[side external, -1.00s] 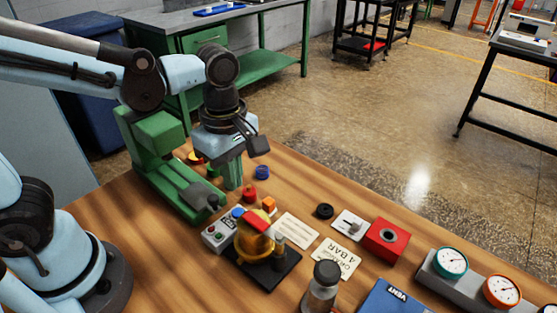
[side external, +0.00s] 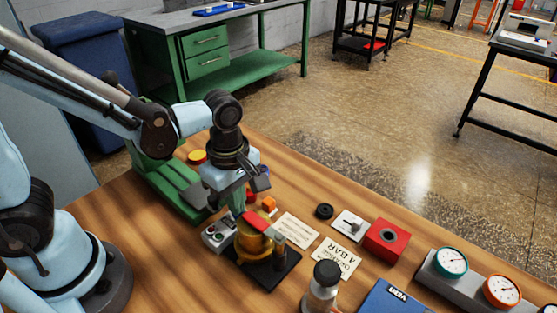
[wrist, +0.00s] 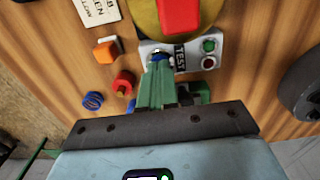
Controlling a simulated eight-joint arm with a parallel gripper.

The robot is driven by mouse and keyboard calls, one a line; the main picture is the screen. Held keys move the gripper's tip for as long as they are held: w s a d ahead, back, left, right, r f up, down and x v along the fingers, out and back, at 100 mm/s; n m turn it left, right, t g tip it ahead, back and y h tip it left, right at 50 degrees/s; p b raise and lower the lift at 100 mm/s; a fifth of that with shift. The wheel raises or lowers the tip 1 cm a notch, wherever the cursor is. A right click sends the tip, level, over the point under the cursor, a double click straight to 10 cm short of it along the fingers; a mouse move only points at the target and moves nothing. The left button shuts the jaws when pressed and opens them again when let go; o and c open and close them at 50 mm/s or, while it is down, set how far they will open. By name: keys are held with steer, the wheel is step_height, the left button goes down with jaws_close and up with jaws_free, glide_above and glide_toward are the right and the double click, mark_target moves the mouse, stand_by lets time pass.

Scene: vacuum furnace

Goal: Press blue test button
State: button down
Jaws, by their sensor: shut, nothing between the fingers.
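The blue test button (wrist: 158,54) shows partly at the tips of my gripper in the wrist view, on a pale control box (wrist: 183,66) labelled TEST. The same box (side external: 214,237) is in the side view, where my gripper covers the blue button. My gripper (wrist: 158,63) has green fingers that are shut and empty. In the side view my gripper (side external: 238,211) points down over the box's back end. Its tips are at or just above the button; I cannot tell whether they touch. The box also carries a green button (wrist: 208,45) and a red one (wrist: 208,63).
A yellow round unit with a red top (side external: 257,221) stands close beside the box on a black base (side external: 282,268). An orange cube (wrist: 106,50), a red knob (wrist: 123,82) and a blue ring (wrist: 93,100) lie nearby. A green machine (side external: 175,190) is behind.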

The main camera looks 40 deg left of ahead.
steer(key=shift+f, duration=0.15)
steer(key=shift+w+f, duration=0.1)
steer(key=shift+f, duration=0.6)
steer(key=shift+r, duration=0.1)
step_height(320, 180, up, 14)
steer(key=shift+r, duration=0.15)
stand_by(0.5)
stand_by(0.5)
